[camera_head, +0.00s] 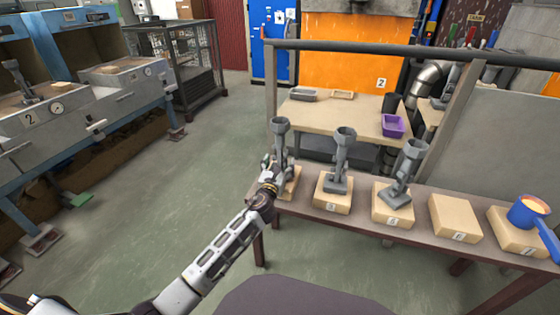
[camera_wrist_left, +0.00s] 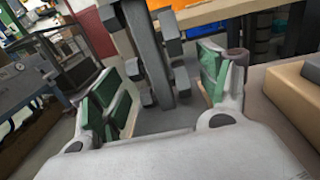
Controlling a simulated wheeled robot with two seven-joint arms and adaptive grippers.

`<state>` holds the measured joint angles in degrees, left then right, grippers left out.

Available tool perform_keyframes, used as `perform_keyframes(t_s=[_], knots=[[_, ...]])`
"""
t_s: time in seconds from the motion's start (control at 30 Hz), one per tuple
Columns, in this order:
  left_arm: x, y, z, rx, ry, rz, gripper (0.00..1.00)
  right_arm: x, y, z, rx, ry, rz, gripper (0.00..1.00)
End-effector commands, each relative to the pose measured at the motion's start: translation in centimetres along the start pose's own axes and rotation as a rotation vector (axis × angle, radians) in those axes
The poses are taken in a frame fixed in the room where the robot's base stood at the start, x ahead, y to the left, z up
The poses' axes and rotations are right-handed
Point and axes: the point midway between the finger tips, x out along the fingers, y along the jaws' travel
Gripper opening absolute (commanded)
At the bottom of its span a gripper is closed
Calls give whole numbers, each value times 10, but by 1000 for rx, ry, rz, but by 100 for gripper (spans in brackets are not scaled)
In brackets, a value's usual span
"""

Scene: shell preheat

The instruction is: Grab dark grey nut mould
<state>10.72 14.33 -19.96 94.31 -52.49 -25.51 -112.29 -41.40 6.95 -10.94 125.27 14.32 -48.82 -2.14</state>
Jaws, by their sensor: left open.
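Three dark grey moulds with cup-like tops stand on tan blocks on the brown bench. The left mould (camera_head: 281,128) is at my left gripper (camera_head: 270,168); the middle mould (camera_head: 342,160) and the right mould (camera_head: 407,172) stand further right. In the left wrist view, the near mould's grey stem (camera_wrist_left: 148,55) rises between the two green-padded fingers of my left gripper (camera_wrist_left: 165,95). The fingers are open, one on each side, with gaps to the stem. In the head view the gripper partly hides this mould's lower part and its block. My right gripper does not show.
The bench (camera_head: 360,218) also carries an empty tan block (camera_head: 454,218) and a blue ladle (camera_head: 527,211) on another block at right. A dark rail (camera_head: 410,55) runs above the bench. A rear table (camera_head: 340,114) holds a purple bin (camera_head: 393,126). Open floor lies left.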

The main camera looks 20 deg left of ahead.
Motion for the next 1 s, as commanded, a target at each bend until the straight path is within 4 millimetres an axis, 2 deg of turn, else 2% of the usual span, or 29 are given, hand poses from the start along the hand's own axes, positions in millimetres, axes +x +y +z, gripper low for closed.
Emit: perform_keyframes(t_s=[0.2, 0.7, 1.0], knots=[[11, 0, 0, -1, 0, 0, 76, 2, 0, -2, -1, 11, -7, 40], [11, 0, 0, -1, 0, -1, 76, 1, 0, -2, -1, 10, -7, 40], [11, 0, 0, -1, 0, -1, 37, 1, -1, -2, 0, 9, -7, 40]])
